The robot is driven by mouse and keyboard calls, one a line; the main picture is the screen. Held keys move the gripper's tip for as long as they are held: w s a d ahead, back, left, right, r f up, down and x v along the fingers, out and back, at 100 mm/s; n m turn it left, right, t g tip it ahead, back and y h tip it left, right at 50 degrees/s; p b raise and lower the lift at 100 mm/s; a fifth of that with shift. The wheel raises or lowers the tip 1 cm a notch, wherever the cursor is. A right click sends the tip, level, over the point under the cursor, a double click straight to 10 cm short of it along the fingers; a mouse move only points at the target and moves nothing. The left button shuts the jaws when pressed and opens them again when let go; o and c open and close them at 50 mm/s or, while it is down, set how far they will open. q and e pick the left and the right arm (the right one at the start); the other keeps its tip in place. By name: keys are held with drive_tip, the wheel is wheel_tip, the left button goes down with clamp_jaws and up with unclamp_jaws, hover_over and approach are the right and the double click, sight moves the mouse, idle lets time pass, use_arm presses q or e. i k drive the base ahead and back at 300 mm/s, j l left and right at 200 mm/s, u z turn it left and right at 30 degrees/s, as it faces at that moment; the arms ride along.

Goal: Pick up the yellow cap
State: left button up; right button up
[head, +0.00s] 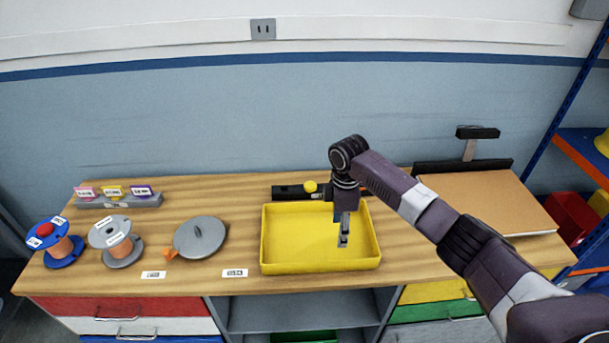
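A small round yellow piece (310,186), which looks like the yellow cap, sits at the black fixture (288,192) behind the yellow tray. My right gripper (343,240) points down over the right half of the yellow tray (264,238), to the right of and nearer than the yellow piece, and apart from it. The gripper shows narrow, so I cannot tell whether its fingers are open or shut. No object is visible in it. The tray looks empty. My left gripper is out of view.
A blue spool (62,248), a grey spool (122,250) and a round grey lid (201,237) stand left of the tray. A label holder (120,202) is behind them. A brown board (490,200) lies at the right, with a black stand (470,150) behind it.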

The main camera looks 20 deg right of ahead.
sight(310, 185)
drive_tip(key=i, duration=0.95)
